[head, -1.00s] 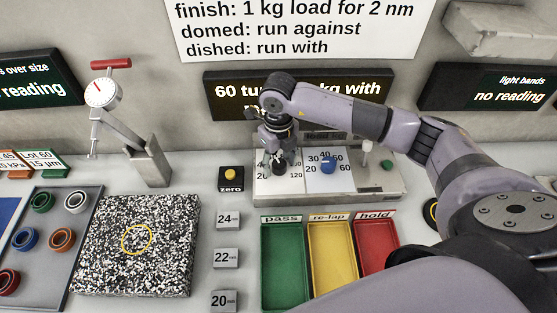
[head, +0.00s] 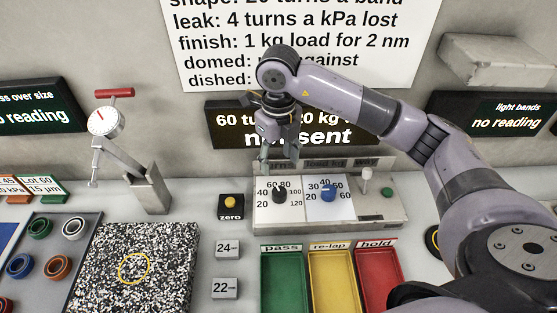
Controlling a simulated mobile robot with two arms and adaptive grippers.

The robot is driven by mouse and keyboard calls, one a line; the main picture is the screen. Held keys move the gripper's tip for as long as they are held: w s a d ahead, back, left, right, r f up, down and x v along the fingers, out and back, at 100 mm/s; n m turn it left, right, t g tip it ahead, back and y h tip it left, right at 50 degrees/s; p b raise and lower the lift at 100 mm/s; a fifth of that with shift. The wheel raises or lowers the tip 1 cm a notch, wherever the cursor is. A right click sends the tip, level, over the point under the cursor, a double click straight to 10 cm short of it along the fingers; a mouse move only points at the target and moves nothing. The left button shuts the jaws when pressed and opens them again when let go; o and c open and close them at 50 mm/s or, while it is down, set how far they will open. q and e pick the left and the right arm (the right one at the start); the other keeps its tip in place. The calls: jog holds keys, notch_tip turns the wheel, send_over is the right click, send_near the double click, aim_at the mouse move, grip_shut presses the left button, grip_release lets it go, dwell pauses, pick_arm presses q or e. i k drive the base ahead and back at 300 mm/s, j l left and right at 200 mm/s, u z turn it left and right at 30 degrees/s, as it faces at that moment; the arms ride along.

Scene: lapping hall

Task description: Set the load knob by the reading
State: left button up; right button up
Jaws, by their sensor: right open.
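The control box (head: 385,213) stands at the back of the bench with two dials. The load knob (head: 328,193) is the blue one on the right dial, labelled load kg. A black knob (head: 279,194) sits on the left dial, marked 20 to 120. My right gripper (head: 279,165) hangs open and empty just above and behind the black knob, apart from it. The display (head: 225,138) behind reads "60 tu… 20 kg" and "not sent", partly hidden by my right arm. The light bands display (head: 508,118) and the left display (head: 40,105) show "no reading". My left gripper is not in view.
A white lever (head: 366,175) and a green button (head: 387,191) are on the box's right. Green (head: 282,248), yellow and red trays stand in front. The zero button (head: 231,202), a dial gauge (head: 104,121), a speckled plate (head: 175,270) and a rack of rings (head: 92,260) lie left.

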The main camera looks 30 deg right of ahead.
aim_at(328, 193)
jog(key=k, duration=2)
